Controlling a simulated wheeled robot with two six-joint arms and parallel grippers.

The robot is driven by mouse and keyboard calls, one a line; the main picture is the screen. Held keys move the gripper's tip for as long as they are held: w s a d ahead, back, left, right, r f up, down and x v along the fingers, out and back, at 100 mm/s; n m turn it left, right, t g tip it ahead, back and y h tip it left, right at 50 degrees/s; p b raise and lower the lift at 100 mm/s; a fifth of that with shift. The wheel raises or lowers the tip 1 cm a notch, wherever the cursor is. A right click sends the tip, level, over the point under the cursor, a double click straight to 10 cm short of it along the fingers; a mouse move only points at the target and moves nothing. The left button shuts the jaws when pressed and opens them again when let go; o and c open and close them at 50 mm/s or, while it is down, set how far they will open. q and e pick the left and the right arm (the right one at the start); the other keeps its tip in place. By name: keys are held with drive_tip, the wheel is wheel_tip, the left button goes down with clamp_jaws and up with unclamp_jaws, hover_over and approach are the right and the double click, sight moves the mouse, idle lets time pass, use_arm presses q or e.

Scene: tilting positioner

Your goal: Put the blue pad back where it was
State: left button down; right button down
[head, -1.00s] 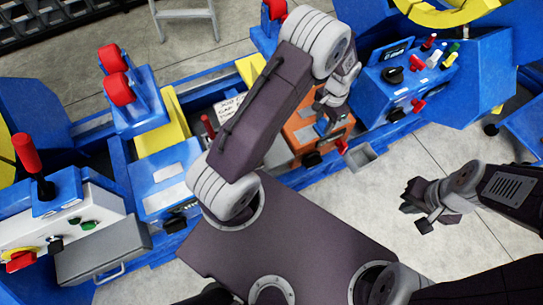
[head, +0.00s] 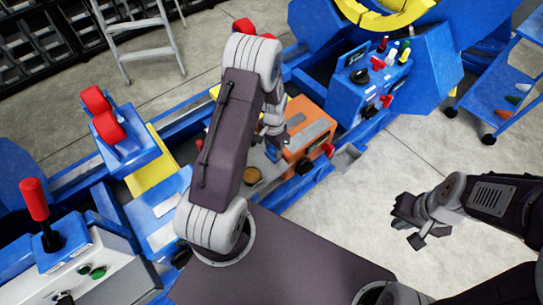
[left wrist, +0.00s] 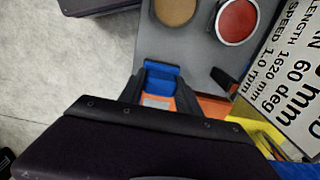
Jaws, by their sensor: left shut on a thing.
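My left gripper (head: 273,143) is shut on the blue pad (left wrist: 160,76). In the left wrist view the pad sits between the two dark fingers, with a grey panel beyond it and orange showing below. In the head view the blue pad (head: 272,154) shows small beneath the gripper, at the left side of the orange box (head: 308,136). I cannot tell whether the pad touches anything below. My right gripper (head: 411,222) is empty, with its fingers apart, over the floor at the right.
The grey panel (left wrist: 200,50) carries a brown disc (left wrist: 175,10) and a red disc (left wrist: 238,20). A lettered sign (left wrist: 295,75) stands at the right of the left wrist view. A blue control box (head: 365,85) with knobs is beyond the orange box.

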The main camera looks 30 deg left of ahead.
sight(272, 156)
use_arm(q)
drive_tip(key=shift+s+a+f, duration=0.1)
drive_tip(key=shift+a+f, duration=0.2)
drive_tip(key=shift+f, duration=1.95)
drive_tip(key=shift+f+b, duration=0.1)
drive_tip(key=shift+b, duration=0.2)
drive_tip(key=c, duration=0.9)
unclamp_jaws()
drive_tip(key=shift+o, duration=0.2)
